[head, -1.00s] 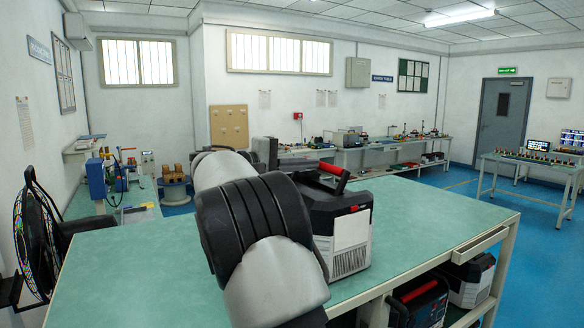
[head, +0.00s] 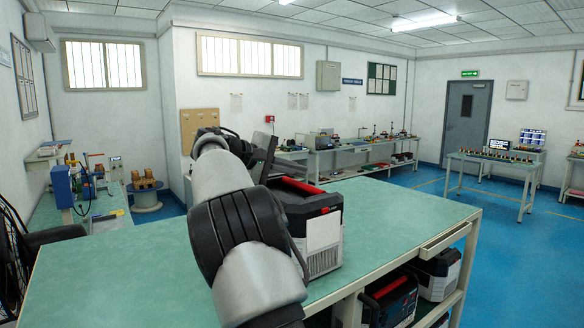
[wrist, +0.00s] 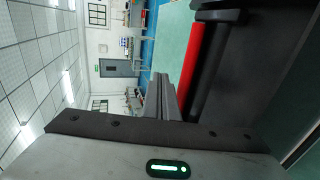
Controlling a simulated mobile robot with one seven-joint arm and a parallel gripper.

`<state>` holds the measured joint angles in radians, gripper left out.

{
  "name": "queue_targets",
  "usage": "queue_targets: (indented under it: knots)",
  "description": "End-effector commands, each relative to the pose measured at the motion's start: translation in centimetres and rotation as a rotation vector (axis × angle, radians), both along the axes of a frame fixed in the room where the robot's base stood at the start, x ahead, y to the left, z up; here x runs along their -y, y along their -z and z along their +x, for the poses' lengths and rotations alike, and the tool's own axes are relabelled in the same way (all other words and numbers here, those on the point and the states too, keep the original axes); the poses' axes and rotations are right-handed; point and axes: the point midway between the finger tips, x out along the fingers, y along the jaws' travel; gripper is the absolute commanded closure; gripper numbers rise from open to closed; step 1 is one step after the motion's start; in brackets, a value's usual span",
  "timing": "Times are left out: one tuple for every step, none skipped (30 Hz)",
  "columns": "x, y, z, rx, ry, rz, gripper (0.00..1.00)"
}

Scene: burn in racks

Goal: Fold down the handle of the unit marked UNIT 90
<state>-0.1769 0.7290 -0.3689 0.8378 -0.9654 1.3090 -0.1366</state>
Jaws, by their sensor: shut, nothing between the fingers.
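A black and grey unit (head: 318,222) with a pale front panel stands on the green-topped bench (head: 140,262) in the head view. Its marking cannot be read. Its red-gripped handle (head: 298,186) lies low along the top of the unit and looks folded down. The red handle also shows in the wrist view (wrist: 203,62), beside a black bar. My gripper (wrist: 163,88) is shut and empty, beside the handle in the wrist view; I cannot tell if it touches it. In the head view my arm hides the left part of the unit.
More units with red handles (head: 388,290) sit on the shelf under the bench. The bench top is clear left and right of the unit. A fan (head: 15,245) stands at the left edge. Other workbenches (head: 490,160) stand along the far walls.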

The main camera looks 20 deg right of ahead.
Motion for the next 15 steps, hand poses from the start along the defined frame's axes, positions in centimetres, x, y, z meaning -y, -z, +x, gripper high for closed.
queue_targets:
  knots:
    - [0.15, 0.16, -0.15, -0.001, 0.001, 0.000, 1.00]
    - [0.22, 0.23, -0.19, -0.001, 0.002, 0.000, 1.00]
    - [0.29, 0.35, -0.24, -0.001, 0.002, 0.000, 1.00]
    - [0.34, 0.42, -0.26, 0.000, 0.001, 0.000, 1.00]
    - [0.39, 0.48, -0.27, 0.000, 0.001, 0.000, 1.00]
    - [0.44, 0.54, -0.27, 0.001, 0.001, -0.001, 1.00]
    - [0.46, 0.59, -0.28, 0.001, 0.001, -0.001, 1.00]
    - [0.50, 0.64, -0.28, 0.001, 0.001, -0.001, 1.00]
    - [0.52, 0.71, -0.29, 0.000, 0.001, -0.001, 1.00]
    - [0.54, 0.77, -0.29, 0.000, 0.001, -0.001, 1.00]
    - [0.55, 0.83, -0.29, 0.000, 0.001, -0.001, 1.00]
    - [0.56, 0.88, -0.30, 0.000, 0.001, -0.001, 1.00]
    - [0.57, 0.92, -0.28, 0.000, 0.001, -0.001, 1.00]
    - [0.58, 0.94, -0.28, 0.000, 0.001, -0.001, 1.00]
    - [0.59, 0.98, -0.28, 0.000, 0.001, -0.001, 1.00]
